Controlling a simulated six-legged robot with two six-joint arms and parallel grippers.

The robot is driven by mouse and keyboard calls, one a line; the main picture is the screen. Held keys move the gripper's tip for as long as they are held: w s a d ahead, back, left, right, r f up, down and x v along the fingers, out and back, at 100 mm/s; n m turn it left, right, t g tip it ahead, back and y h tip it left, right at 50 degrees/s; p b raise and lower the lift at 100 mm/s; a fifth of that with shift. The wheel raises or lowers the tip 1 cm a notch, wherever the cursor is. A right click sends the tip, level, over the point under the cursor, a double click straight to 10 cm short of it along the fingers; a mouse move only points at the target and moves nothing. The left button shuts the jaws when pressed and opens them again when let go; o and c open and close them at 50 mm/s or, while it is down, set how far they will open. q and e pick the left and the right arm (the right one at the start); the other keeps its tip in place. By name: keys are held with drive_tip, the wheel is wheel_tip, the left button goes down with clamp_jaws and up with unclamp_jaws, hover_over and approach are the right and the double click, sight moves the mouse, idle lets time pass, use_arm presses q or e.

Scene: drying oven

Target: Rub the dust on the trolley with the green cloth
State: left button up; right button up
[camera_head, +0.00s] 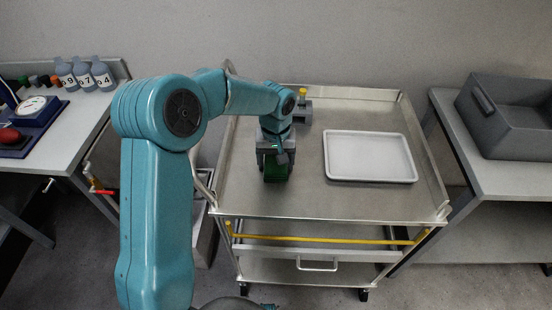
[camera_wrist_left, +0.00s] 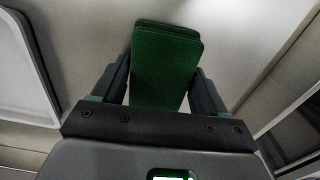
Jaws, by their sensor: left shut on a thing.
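The green cloth (camera_head: 276,171) is folded into a thick pad and held in my left gripper (camera_head: 276,162), low over the left part of the trolley top. In the left wrist view the cloth (camera_wrist_left: 165,68) sits between the two fingers of my left gripper (camera_wrist_left: 163,85), which is shut on it. I cannot tell whether the cloth touches the metal top. The trolley (camera_head: 320,201) is a steel cart with a raised rim. I cannot make out any dust on its top; the arm and gripper hide part of it. My right gripper is not in view.
A white tray (camera_head: 368,157) lies on the right half of the trolley top. A small grey item with a yellow knob (camera_head: 303,92) stands at the back. A bench with bottles (camera_head: 84,75) is at the left, and a grey bin (camera_head: 510,115) sits on the right bench.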

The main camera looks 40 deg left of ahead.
use_arm(q)
drive_tip(key=shift+s, duration=0.1)
drive_tip(key=shift+r+p, duration=2.1)
drive_tip(key=shift+r, duration=0.85)
drive_tip(key=shift+r+p, duration=1.1)
drive_tip(key=shift+r, duration=0.5)
drive_tip(key=shift+f, duration=0.1)
